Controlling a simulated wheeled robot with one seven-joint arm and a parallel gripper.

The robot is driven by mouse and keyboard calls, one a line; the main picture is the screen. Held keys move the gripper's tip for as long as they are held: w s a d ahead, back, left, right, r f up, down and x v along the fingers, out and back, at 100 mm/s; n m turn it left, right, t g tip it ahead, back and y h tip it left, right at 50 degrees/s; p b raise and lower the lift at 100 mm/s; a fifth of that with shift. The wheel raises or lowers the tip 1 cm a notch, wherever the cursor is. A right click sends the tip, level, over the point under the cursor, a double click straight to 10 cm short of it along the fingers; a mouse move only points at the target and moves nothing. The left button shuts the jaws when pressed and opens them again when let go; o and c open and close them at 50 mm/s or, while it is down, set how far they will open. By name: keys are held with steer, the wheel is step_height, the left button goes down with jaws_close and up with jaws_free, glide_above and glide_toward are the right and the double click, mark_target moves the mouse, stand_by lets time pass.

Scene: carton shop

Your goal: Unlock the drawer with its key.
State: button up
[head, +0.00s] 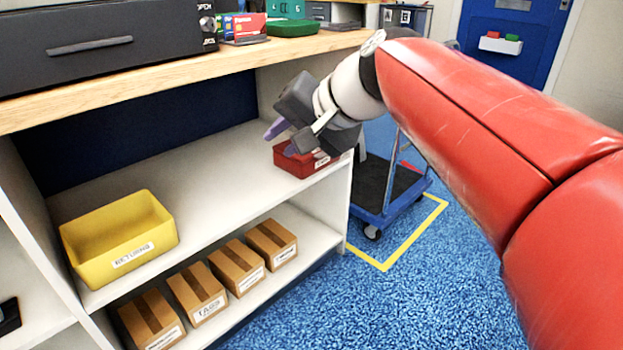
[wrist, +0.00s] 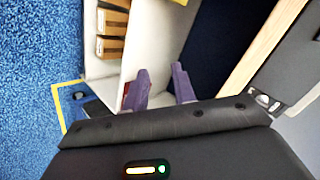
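The dark drawer unit (head: 110,62) stands on the wooden counter at upper left, with a long grey handle (head: 90,46). A round lock (head: 207,24) with "OPEN" printed above it sits at its right end. The drawer looks closed. My gripper (head: 275,130) is below the counter edge, just in front of and above a red bin (head: 303,163) on the upper shelf. In the wrist view the two purple fingers (wrist: 162,85) are apart with nothing visible between them. I see no key; the inside of the red bin is mostly hidden by my gripper.
A yellow bin (head: 120,245) labelled "RETURNS" stands on the same shelf, with free shelf between the bins. Several cartons (head: 198,290) line the lower shelf. A green tray (head: 292,27) and small boxes (head: 245,27) are on the counter. A blue trolley (head: 385,190) stands beyond the shelf end.

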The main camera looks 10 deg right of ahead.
steer(key=s+d+f+n+g+h+p, duration=0.1)
steer(key=s+d+f+h+p, duration=0.1)
steer(key=s+f, duration=0.4)
steer(key=shift+s+d+f+n+h, duration=0.15)
steer(key=shift+s+d+n+h, duration=0.25)
steer(key=shift+s+d+h, duration=0.3)
steer(key=shift+s, duration=0.15)
steer(key=s+d+f+n+g+h+p, duration=0.1)
steer(key=s+d+f+n+h, duration=0.1)
steer(key=s+d+f, duration=0.3)
steer(key=s+f+h, duration=0.1)
steer(key=s+f, duration=0.3)
steer(key=shift+d+f+n, duration=0.15)
steer(key=shift+n, duration=0.25)
